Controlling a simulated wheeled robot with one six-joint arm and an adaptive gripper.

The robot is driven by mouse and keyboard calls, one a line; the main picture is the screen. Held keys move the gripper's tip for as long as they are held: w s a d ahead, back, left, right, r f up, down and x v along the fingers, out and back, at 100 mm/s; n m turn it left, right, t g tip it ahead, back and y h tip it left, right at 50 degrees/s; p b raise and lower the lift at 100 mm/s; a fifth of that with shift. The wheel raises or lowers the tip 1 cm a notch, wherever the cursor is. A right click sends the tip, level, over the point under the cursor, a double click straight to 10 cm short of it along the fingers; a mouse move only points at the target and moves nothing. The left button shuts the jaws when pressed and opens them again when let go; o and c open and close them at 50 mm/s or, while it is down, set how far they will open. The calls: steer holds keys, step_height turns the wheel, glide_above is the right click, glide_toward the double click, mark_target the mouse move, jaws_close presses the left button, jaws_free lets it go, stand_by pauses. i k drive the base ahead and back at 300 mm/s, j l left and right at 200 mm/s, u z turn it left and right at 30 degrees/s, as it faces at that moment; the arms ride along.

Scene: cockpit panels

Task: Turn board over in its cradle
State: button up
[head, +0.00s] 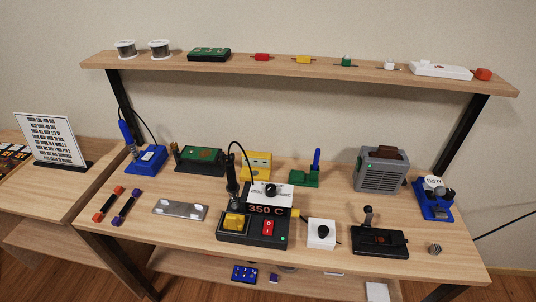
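A green circuit board (203,156) lies roughly flat in a dark cradle (181,163) at the back left of the workbench. Small parts show on its upper face; its underside is hidden. The cradle stands between a blue stand and a yellow block. My gripper is not in the head view, and nothing touches the board or cradle.
A blue stand (146,159) with a cable is left of the cradle. A yellow block (257,165) and a soldering station (254,226) with an upright iron are to its right. A grey metal plate (180,209) lies in front. A shelf (300,67) spans above.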

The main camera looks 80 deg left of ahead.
mark_target(207, 155)
steer(key=i+l+u, duration=0.1)
steer(key=i, duration=1.6)
steer(key=i+u, duration=0.1)
steer(key=u, duration=0.9)
steer(key=i+l+u, duration=0.1)
steer(key=u, duration=2.3)
steer(key=l+u, duration=0.2)
steer(key=u, duration=0.2)
steer(key=k+l+u, duration=0.15)
steer(key=u, duration=0.3)
steer(key=k+l+u, duration=0.1)
steer(key=u, duration=0.3)
